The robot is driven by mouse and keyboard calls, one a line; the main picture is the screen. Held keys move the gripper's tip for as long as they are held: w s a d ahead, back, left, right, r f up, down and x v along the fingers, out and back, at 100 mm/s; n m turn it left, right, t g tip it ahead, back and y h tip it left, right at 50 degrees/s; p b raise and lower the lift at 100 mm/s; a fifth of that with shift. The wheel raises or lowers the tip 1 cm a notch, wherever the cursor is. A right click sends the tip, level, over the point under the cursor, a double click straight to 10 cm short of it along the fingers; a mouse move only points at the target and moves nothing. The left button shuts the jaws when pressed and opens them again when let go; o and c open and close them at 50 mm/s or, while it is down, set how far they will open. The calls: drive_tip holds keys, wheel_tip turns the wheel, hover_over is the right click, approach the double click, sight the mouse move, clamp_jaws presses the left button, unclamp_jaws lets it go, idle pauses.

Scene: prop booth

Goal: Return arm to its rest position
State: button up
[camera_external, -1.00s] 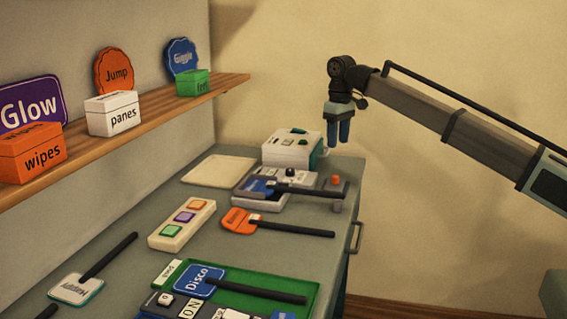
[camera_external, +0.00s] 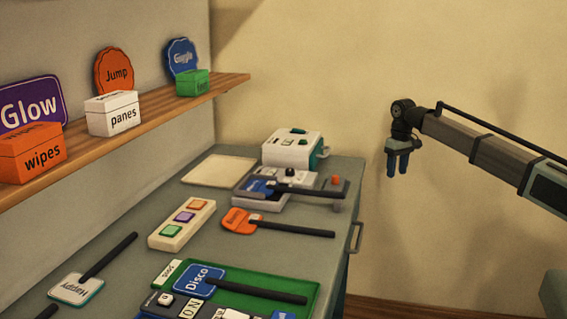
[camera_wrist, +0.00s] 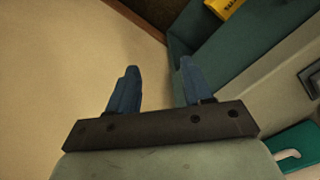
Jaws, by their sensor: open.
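My gripper (camera_external: 398,163) hangs at the end of my arm on the right side of the external view. It points down, beside the counter's right edge and above its height in the picture, in front of the bare wall. In the wrist view, my gripper (camera_wrist: 155,90) shows two blue fingers spread apart with nothing between them. It is open and empty.
The grey-green counter (camera_external: 130,250) holds several paddle signs, a white button strip (camera_external: 182,225), a green tray (camera_external: 310,290) and a white box (camera_external: 290,152). A wooden shelf (camera_external: 150,125) carries small boxes. The space around my gripper is free.

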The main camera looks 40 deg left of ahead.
drive_tip(key=w+d+f+m, duration=0.15)
drive_tip(key=d+f, duration=0.35)
drive_tip(key=d, duration=0.5)
drive_tip(key=w+d+f+m, duration=0.1)
drive_tip(key=w+d+f, duration=0.3)
drive_tip(key=d, duration=0.6)
drive_tip(key=w+d+f+m, duration=0.2)
drive_tip(key=d+f, duration=0.4)
drive_tip(key=d, duration=0.4)
drive_tip(key=s+d+f+m, duration=0.2)
drive_tip(key=s+d+f, duration=0.15)
drive_tip(key=d, duration=0.65)
drive_tip(key=s+d+f+m, duration=0.1)
drive_tip(key=s+d+f, duration=0.25)
drive_tip(key=d, duration=0.55)
drive_tip(key=s+d+f+m, duration=0.2)
drive_tip(key=s+d+f, duration=0.15)
drive_tip(key=d, duration=0.65)
drive_tip(key=s+f+g, duration=0.3)
drive_tip(key=s+f, duration=0.8)
drive_tip(key=s, duration=0.3)
drive_tip(key=s+d+f+g, duration=0.1)
drive_tip(key=s+f+g, duration=0.2)
drive_tip(key=s+f, duration=0.7)
drive_tip(key=s, duration=0.5)
drive_tip(key=shift+s+d+f+g, duration=0.3)
drive_tip(key=shift+f, duration=0.05)
